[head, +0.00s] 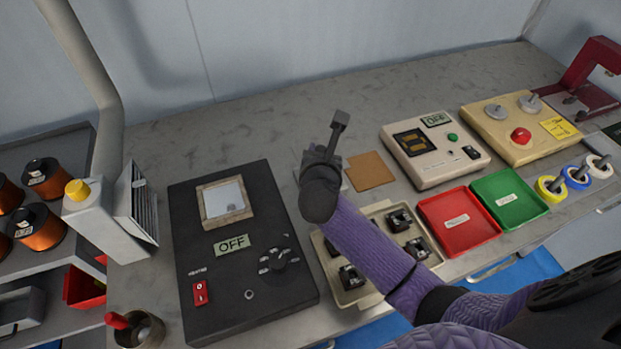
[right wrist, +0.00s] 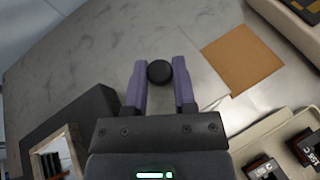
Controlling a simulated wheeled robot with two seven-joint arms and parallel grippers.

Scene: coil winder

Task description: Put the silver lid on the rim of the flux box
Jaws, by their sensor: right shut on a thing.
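My right gripper (head: 322,172) hangs over the bench between the black unit and the brown square. In the right wrist view its two purple fingers (right wrist: 159,88) are shut on a round black knob (right wrist: 159,72). I take this as the knob of the silver lid. A pale flat plate (right wrist: 207,82) shows below and beside the fingers, apparently the lid; whether it touches the bench I cannot tell. A square wood-coloured rim (head: 206,217) with a pale inside, seemingly the flux box, is on the black unit, left of the gripper. My left gripper is not in view.
The black unit (head: 186,260) has an OFF label, dial and red switch. A brown square (head: 370,171) lies right of the gripper. A beige tray (head: 379,282) with dark parts is in front, partly under my forearm. Red (head: 434,218) and green (head: 528,217) trays stand right. The rear bench is clear.

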